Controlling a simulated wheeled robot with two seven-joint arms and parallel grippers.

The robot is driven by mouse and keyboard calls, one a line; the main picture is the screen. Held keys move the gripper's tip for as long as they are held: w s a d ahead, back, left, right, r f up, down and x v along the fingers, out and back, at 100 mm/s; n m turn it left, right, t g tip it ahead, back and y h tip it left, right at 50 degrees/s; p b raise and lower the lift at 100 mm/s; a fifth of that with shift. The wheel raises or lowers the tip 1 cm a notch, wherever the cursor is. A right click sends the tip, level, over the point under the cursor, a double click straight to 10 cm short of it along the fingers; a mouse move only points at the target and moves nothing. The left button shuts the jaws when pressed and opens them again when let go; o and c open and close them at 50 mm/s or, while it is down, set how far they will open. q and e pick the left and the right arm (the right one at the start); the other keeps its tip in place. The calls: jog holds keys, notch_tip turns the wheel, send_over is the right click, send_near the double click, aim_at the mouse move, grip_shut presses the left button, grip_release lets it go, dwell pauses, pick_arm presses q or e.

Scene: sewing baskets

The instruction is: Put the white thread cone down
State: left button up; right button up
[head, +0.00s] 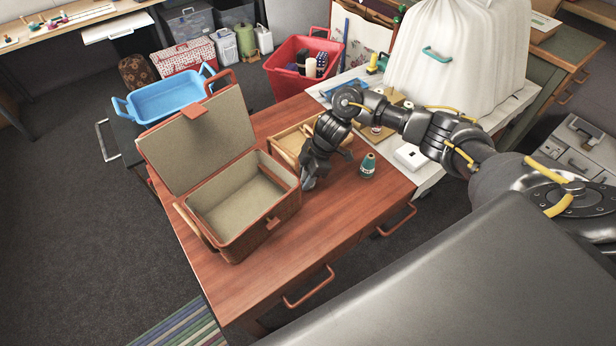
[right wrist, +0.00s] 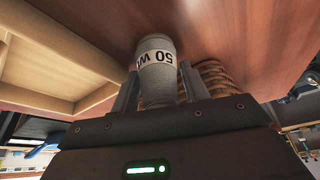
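My right gripper (head: 308,183) reaches down low over the wooden table (head: 255,285), between the open sewing basket and a shallow wooden tray. In the right wrist view its two fingers (right wrist: 158,88) stand on either side of the pale thread cone (right wrist: 157,62) and appear closed on it. In the head view the gripper largely hides the cone. My left gripper is not in view.
The open wicker basket (head: 273,224) stands left of the gripper, its lid (head: 190,140) raised. The wooden tray (head: 287,142) lies behind the gripper. A teal cone (head: 367,166) stands to its right. The table's front is clear. A blue tub (head: 166,100) and red bin (head: 283,82) stand beyond.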

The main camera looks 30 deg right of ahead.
jog(key=c, duration=0.7)
